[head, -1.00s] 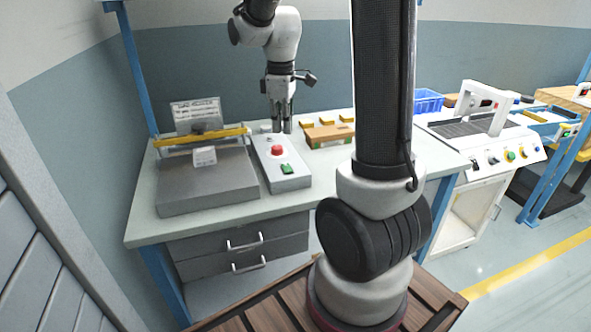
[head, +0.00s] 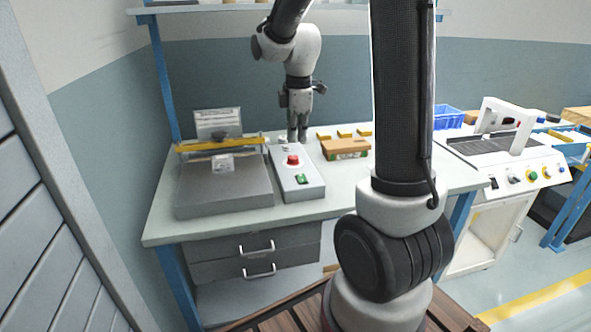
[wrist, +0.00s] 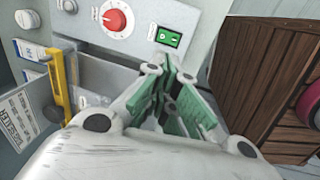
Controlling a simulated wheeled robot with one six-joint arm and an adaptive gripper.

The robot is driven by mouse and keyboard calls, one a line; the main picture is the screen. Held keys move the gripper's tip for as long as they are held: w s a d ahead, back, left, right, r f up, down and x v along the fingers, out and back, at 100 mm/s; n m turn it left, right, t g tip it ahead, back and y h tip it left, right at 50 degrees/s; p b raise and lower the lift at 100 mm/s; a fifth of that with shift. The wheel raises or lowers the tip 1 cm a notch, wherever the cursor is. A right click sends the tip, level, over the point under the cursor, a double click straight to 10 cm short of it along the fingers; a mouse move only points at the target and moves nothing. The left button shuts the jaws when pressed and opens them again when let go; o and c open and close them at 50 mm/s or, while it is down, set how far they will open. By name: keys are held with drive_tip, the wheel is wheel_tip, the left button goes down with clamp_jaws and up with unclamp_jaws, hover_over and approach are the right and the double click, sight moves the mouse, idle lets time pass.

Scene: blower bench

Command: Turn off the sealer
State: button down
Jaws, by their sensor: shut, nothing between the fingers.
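The sealer (head: 222,197) is a flat grey unit with a yellow bar, at the left of the bench. To its right is a grey control box (head: 311,189) with a red knob (head: 292,160) and a green rocker switch (head: 302,179). The wrist view also shows the red knob (wrist: 115,18) on a white dial and the green switch (wrist: 168,38), marked I and O. My gripper (head: 297,138) points down by the back end of the box, behind the knob. It is shut and empty; its fingers (wrist: 172,88) show in the wrist view. I cannot tell whether it touches anything.
A cardboard box (head: 345,147) with small yellow blocks behind it stands right of the control box. A sign (head: 218,123) stands behind the sealer. A blue crate (head: 448,118) and another machine (head: 520,165) are farther right. The bench front is clear.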

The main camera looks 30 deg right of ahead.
sight(296, 181)
drive_tip(key=f, duration=0.4)
drive_tip(key=w+f, duration=0.1)
drive_tip(key=f, duration=0.7)
drive_tip(key=shift+w+d+f, duration=0.2)
drive_tip(key=shift+f, duration=0.05)
drive_tip(key=shift+w+f, duration=0.1)
drive_tip(key=shift+f, duration=0.15)
drive_tip(key=shift+s+a+r, duration=0.15)
drive_tip(key=shift+s+a, duration=0.05)
drive_tip(key=shift+s, duration=0.55)
drive_tip(key=shift+w+r, duration=0.15)
drive_tip(key=shift+r, duration=0.35)
wheel_tip(296, 181, up, 13)
drive_tip(key=w, duration=0.1)
drive_tip(key=shift+w+d, duration=0.2)
drive_tip(key=shift+d, duration=0.05)
